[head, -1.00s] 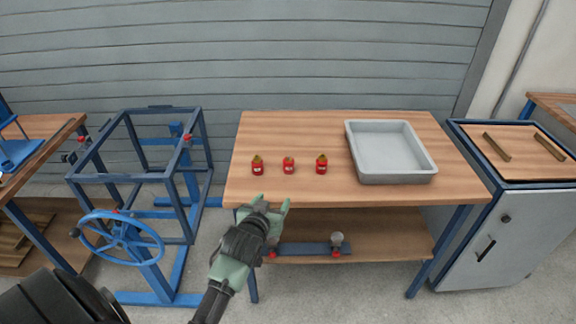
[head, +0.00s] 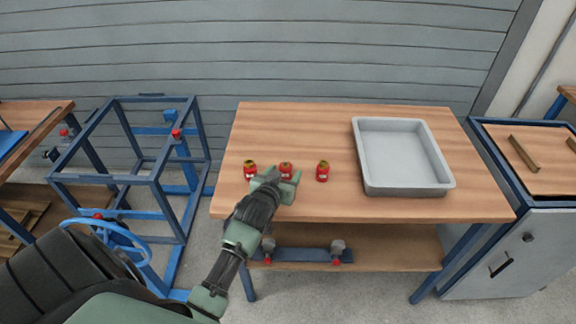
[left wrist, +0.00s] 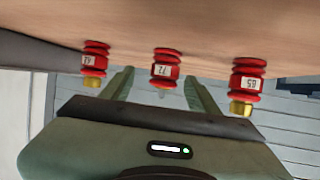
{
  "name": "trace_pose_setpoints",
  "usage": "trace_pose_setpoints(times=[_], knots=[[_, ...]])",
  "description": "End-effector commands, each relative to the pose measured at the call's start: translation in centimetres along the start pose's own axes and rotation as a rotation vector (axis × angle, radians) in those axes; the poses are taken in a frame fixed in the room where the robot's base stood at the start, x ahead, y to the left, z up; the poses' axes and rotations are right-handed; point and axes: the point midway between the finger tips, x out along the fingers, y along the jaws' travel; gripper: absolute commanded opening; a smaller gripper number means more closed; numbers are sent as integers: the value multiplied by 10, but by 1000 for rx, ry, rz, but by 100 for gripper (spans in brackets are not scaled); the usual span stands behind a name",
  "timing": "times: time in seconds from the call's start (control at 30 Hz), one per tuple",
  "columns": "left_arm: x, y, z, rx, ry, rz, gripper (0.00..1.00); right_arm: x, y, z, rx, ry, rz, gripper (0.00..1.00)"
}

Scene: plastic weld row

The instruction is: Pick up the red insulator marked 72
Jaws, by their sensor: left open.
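Three red ribbed insulators stand in a row on the wooden table. The middle one, marked 72, shows in the head view (head: 286,167) and the left wrist view (left wrist: 165,70). One marked 65, with a gold-coloured top, is on the left in the head view (head: 250,170) and on the right in the left wrist view (left wrist: 247,80). A third (head: 322,172) stands on the right; its label (left wrist: 94,62) is hard to read. My left gripper (head: 281,179) is open and empty, its fingers pointing at the middle insulator, which shows between them in the wrist view. Contact cannot be told.
A grey tray (head: 400,184) stands empty on the right of the wooden table (head: 300,120). A lower shelf (head: 395,245) holds a blue bar with knobs (head: 300,255). A blue frame (head: 155,180) stands left of the table, a grey cabinet (head: 510,255) right. The table's back is clear.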

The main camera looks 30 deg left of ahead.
Motion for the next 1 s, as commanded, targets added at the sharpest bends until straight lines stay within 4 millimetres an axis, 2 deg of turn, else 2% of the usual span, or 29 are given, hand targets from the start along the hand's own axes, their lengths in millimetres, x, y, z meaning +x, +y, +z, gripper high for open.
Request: trace_pose_setpoints(times=[0.23,0.5,0.83,0.87,1.0], knots=[[21,-2,-4,0,1,0,61,-4,-2,19,0,-27,-2,60],[56,-6,-7,1,0,1,61,-7,0,15,-1,-22,-1,60],[62,-6,-6,0,0,0,61,-7,0,8,-2,-12,0,60],[62,-6,-6,0,0,0,55,-7,0,8,-2,-12,0,60],[62,-6,-6,0,0,0,16,-7,0,8,-2,-12,0,60]])
